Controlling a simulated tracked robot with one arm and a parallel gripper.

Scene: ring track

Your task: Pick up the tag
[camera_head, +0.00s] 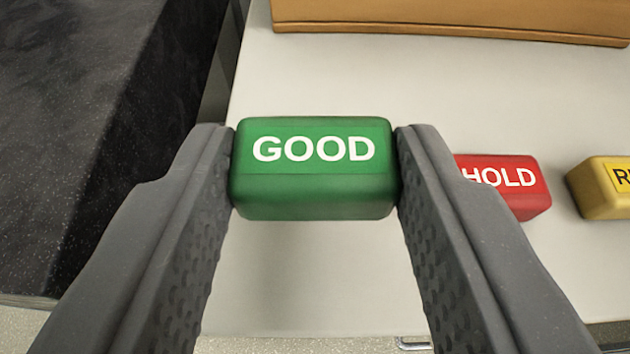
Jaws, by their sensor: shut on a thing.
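A green tag (313,183) with the white word GOOD sits between the two dark grey fingers of my gripper (314,150). My gripper is shut on the tag, with one fingertip against its left side and the other against its right side. The lettered face is turned toward the camera and level. I cannot tell whether the tag touches the pale surface (300,275) beneath it.
A red HOLD tag (515,185) lies right of my gripper, partly hidden by the right finger. A yellow tag (600,190) is cut off at the right edge. A brown box-like thing (450,22) stands at the back. A black speckled surface (75,130) lies left.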

